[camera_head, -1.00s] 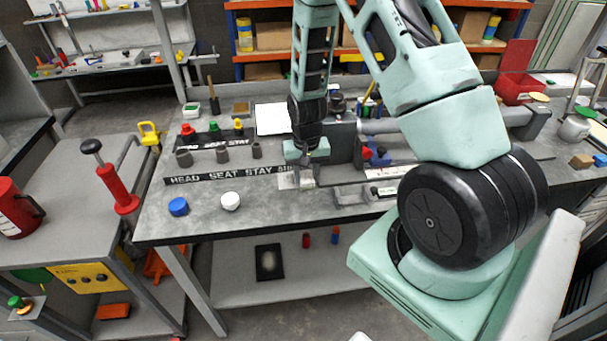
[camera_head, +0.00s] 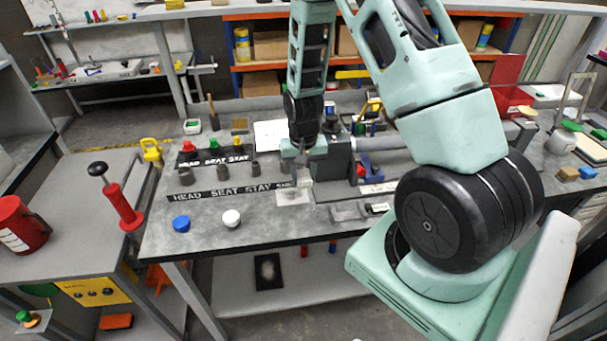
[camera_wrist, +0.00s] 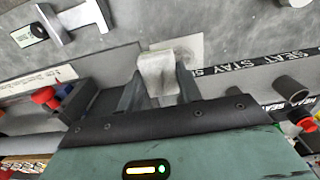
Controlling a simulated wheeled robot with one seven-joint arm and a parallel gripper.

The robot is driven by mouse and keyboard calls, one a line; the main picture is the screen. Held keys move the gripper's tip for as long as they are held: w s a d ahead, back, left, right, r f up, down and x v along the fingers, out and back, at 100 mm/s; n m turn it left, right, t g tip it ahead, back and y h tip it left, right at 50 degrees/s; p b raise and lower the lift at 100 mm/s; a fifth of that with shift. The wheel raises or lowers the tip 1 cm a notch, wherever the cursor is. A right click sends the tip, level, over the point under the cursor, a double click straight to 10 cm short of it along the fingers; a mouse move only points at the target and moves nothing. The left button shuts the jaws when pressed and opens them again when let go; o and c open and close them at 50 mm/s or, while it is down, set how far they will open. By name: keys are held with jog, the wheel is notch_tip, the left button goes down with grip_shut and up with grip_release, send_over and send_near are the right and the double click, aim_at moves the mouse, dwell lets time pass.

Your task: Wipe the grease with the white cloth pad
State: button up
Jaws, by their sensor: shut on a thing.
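My gripper (camera_head: 302,172) is over the grey bench near the striped label strip. It is shut on a small off-white block, which looks like the white cloth pad (camera_wrist: 158,72). Both dark fingers grip its sides in the wrist view. Just beyond the pad, a pale square patch (camera_wrist: 192,47) lies on the bench top; it also shows in the head view (camera_head: 293,198), below the gripper. I cannot make out clear grease on it. The pad appears to be above the bench; its underside is hidden.
A blue knob (camera_head: 181,224) and a white knob (camera_head: 231,217) stand near the bench's front left. Grey cups (camera_head: 221,171) stand behind the black lettered strip (camera_head: 222,190). A grey vise-like block (camera_head: 333,163) stands close right of the gripper.

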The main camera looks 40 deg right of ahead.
dwell(0.4)
jog(key=p, duration=0.2)
send_over(283, 203)
jog(key=shift+f+b, duration=2.2)
jog(key=shift+f, duration=0.85)
jog(key=shift+f+b, duration=0.4)
jog(key=shift+f, duration=0.2)
